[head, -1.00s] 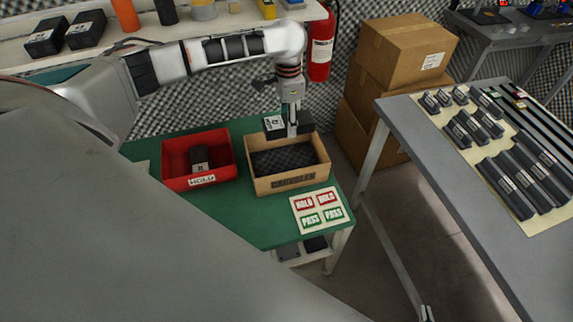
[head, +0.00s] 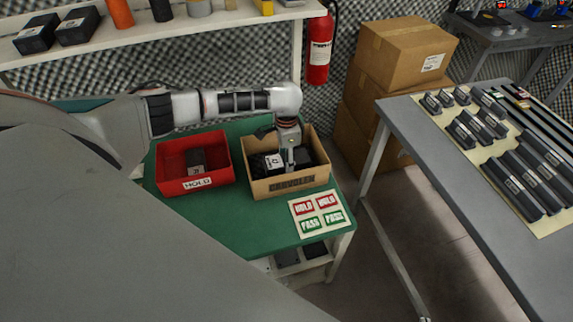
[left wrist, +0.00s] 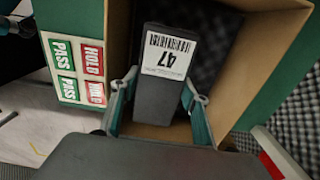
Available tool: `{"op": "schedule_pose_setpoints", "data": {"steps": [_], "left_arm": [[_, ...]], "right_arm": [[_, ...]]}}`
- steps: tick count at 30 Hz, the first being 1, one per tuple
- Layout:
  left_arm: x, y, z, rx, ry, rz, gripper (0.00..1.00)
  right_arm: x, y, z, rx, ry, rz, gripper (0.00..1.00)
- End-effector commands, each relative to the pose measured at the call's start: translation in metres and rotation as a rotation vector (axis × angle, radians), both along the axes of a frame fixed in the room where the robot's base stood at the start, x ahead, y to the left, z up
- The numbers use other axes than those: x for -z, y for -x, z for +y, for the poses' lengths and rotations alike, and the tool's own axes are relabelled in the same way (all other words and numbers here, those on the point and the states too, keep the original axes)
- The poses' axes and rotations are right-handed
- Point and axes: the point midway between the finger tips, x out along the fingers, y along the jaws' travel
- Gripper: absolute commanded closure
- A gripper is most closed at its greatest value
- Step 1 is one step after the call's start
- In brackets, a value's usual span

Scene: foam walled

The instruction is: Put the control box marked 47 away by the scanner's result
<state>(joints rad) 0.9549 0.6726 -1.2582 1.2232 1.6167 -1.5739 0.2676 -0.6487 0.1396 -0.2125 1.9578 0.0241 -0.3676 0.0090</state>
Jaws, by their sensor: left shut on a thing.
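The black control box marked 47 (left wrist: 165,80) is between the fingers of my left gripper (left wrist: 158,100), its white label facing the wrist camera. In the head view my left gripper (head: 289,160) reaches down into the cardboard-coloured bin (head: 290,184), and the control box (head: 262,163) is inside its walls. I cannot tell whether the box touches the bin's padded floor. A card with red HOLD and green PASS labels (head: 320,212) lies in front. My right gripper is not in view.
A shelf (head: 200,25) with dark boxes and bottles runs behind the green table (head: 240,222). A grey table (head: 440,190) with rows of dark parts stands at the right. Stacked cartons (head: 395,60) and a fire extinguisher (head: 320,48) stand behind.

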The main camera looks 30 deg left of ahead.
Motion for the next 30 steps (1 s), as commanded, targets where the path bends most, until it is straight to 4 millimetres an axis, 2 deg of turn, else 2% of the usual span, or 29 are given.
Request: {"op": "schedule_pose_setpoints", "data": {"steps": [1,4,12,28,29,30], "left_arm": [[0.011,0.000,0.000,-0.001,-0.001,0.002,0.90],[0.020,0.000,0.000,0.000,-0.001,0.000,0.90],[0.019,0.000,0.000,0.000,-0.001,-0.001,0.90],[0.031,0.000,0.000,0.000,-0.001,-0.001,0.90],[0.032,0.000,0.000,0.000,-0.001,0.000,0.50],[0.032,0.000,0.000,0.000,-0.001,0.000,0.48]], "right_arm": [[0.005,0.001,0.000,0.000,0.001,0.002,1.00],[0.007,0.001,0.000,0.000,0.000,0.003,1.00],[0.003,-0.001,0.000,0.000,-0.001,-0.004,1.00],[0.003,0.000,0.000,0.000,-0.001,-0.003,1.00],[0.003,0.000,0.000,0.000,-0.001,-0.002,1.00],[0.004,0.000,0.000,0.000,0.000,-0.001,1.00]]}}
